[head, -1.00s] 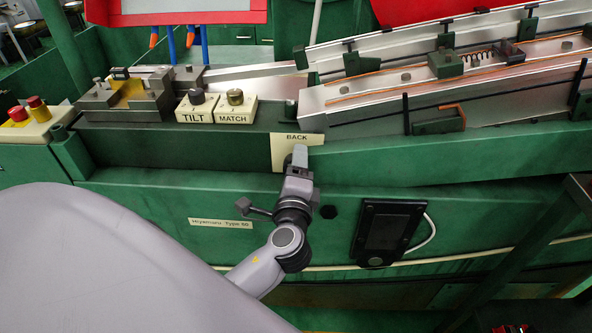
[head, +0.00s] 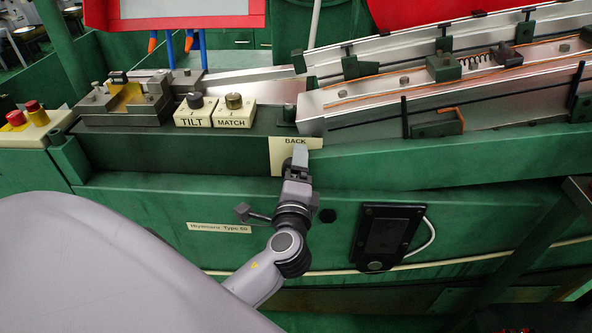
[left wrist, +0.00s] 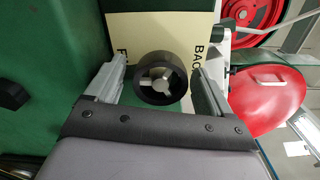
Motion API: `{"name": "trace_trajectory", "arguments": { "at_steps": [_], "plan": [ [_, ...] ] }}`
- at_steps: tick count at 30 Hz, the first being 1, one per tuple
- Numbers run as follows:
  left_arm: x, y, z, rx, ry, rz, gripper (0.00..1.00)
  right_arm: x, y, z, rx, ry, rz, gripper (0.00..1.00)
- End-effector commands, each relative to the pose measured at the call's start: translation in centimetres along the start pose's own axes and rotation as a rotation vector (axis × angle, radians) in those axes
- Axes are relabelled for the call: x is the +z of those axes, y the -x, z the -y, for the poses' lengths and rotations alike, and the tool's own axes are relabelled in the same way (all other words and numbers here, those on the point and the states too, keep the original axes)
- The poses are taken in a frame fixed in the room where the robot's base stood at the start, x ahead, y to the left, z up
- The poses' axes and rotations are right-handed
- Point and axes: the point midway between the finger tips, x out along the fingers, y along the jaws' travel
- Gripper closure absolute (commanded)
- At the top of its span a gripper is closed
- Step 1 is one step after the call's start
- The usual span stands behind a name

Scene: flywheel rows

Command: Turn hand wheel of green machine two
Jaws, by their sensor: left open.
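The green machine (head: 420,165) fills the middle of the head view. In the left wrist view its hand wheel (left wrist: 160,92) is a dark round ring with a pale three-armed hub, in front of a cream plate (left wrist: 200,20) lettered BACK. The same plate shows in the head view (head: 281,163). My left gripper (head: 299,158) is at this plate and hides the wheel there. In the left wrist view the left gripper (left wrist: 160,72) is open, with one finger on each side of the wheel and a gap at both. My right gripper is in neither view.
TILT (head: 194,111) and MATCH (head: 233,111) knobs sit on the machine's top. A dark panel (head: 387,235) with a white cable is right of my left arm. A red disc (left wrist: 266,97) is right of the gripper in the wrist view.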

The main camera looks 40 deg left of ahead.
Motion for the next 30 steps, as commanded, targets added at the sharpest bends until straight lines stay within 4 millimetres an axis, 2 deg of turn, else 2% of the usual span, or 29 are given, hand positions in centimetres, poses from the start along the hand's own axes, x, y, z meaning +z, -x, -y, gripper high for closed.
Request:
{"name": "trace_trajectory", "arguments": {
  "at_steps": [4,12,15,19,30],
  "plan": [
    [-0.1,1.3,-0.1,0.002,0.001,-0.002,0.18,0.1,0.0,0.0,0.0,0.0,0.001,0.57],
    [-0.1,5.5,-0.2,0.003,0.001,-0.003,0.18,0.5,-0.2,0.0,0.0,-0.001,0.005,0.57],
    [-0.1,6.5,-0.1,0.003,0.002,-0.002,0.18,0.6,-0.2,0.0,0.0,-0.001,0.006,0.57],
    [-0.1,7.1,-0.1,0.002,0.002,-0.002,0.18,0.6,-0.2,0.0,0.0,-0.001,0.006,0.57],
    [-0.1,7.1,0.0,0.001,0.001,-0.002,0.18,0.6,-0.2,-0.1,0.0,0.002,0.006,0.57]
  ]
}}
